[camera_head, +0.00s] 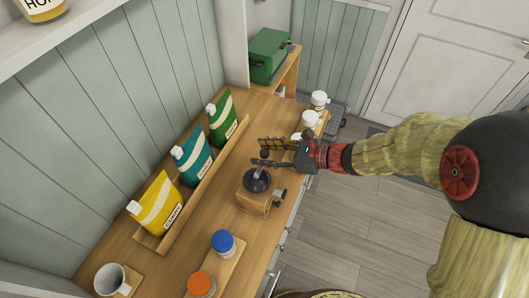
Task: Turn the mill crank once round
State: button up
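The mill (254,202) is a wooden block with a black dome on top and a small knob on its front right side. It stands on the wooden counter. The crank (259,172) rises from the dome, and a small dark knob (264,153) shows above it. My gripper (266,152) reaches in from the right, over the far side of the mill. Its two fingers point left and are apart, one above and one below the dark knob in the picture. I cannot tell whether they touch it. The fingers partly hide the crank.
Yellow (158,207), teal (193,158) and green (221,118) pouches stand in a wooden rack along the wall. Blue-lidded (223,243) and orange-lidded (201,285) jars and a mug (112,280) are nearer. White jars (319,99) and a green box (270,55) are beyond.

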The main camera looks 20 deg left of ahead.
jog(key=c, duration=0.3)
grip_shut()
dwell(0.7)
